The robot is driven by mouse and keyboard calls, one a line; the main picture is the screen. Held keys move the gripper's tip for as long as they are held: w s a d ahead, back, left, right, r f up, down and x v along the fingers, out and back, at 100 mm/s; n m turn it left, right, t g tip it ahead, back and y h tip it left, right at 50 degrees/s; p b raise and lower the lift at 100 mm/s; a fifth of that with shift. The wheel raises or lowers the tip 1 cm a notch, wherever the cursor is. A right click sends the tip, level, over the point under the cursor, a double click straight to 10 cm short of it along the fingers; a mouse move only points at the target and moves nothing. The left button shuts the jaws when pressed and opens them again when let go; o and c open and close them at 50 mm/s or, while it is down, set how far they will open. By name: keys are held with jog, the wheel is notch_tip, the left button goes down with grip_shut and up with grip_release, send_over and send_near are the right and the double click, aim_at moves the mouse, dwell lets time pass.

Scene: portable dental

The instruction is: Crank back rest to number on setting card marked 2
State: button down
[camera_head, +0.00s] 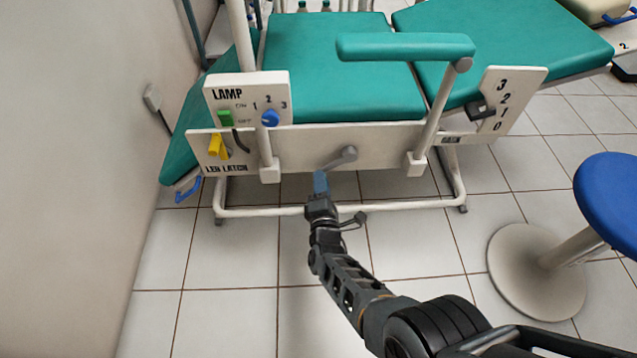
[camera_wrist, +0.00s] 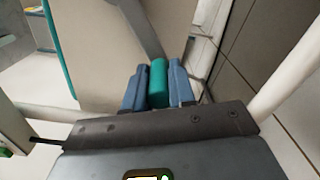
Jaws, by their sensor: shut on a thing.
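The grey crank (camera_head: 345,157) sits on the white side panel of the green chair. My gripper (camera_head: 320,182) is below and left of the crank's hub. In the wrist view its blue fingers are shut around the crank's teal grip (camera_wrist: 158,82), and the grey crank arm (camera_wrist: 142,28) extends beyond it. The fingers hide the grip in the head view. The number scale (camera_head: 514,85) reads 3, 2, 1, 0 from top to bottom. Its dark pointer (camera_head: 481,110) is near 1 and 2; the exact reading is unclear. A setting card (camera_head: 624,46) shows 2.
A lamp panel (camera_head: 247,91) with a blue knob and a yellow leg latch (camera_head: 215,146) are on the left. A green armrest (camera_head: 405,46) is above the crank. A blue stool (camera_head: 612,195) stands at right. Floor in front is clear.

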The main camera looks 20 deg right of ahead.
jog(key=shift+s+d+f+b, duration=0.2)
jog(key=shift+d+f+b, duration=0.1)
jog(key=shift+d+f, duration=0.3)
jog(key=c, duration=0.9)
grip_release()
jog(key=shift+a, duration=0.1)
jog(key=p+v, duration=0.4)
jog(key=v, duration=0.3)
jog(key=shift+s, duration=0.35)
